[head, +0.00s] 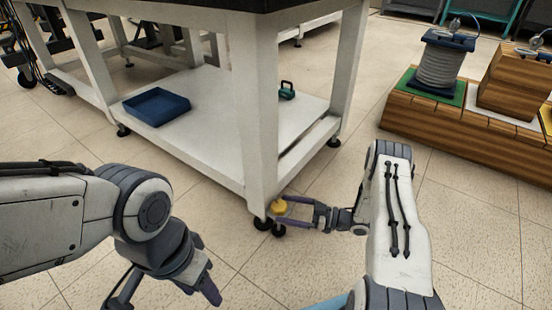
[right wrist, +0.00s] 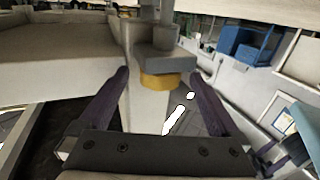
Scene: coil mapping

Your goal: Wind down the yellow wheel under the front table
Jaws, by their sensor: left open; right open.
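The yellow wheel (head: 279,206) sits low at the foot of the front table's near corner leg (head: 257,140). In the right wrist view the yellow wheel (right wrist: 160,80) shows under a grey block, between and beyond the two fingers. My right gripper (head: 281,208) is open, with its fingers around the wheel's place; I cannot tell whether they touch it. It also shows in the right wrist view (right wrist: 160,88). My left gripper (head: 208,268) is open and empty, low over the floor at the left. The front table's white lower shelf (head: 205,130) is above the wheel.
A blue tray (head: 157,106) and a small green item (head: 287,90) are on the lower shelf. A wooden platform (head: 470,130) with a cable coil (head: 440,66) stands at the right. Black casters are at the table's feet. The tiled floor between is clear.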

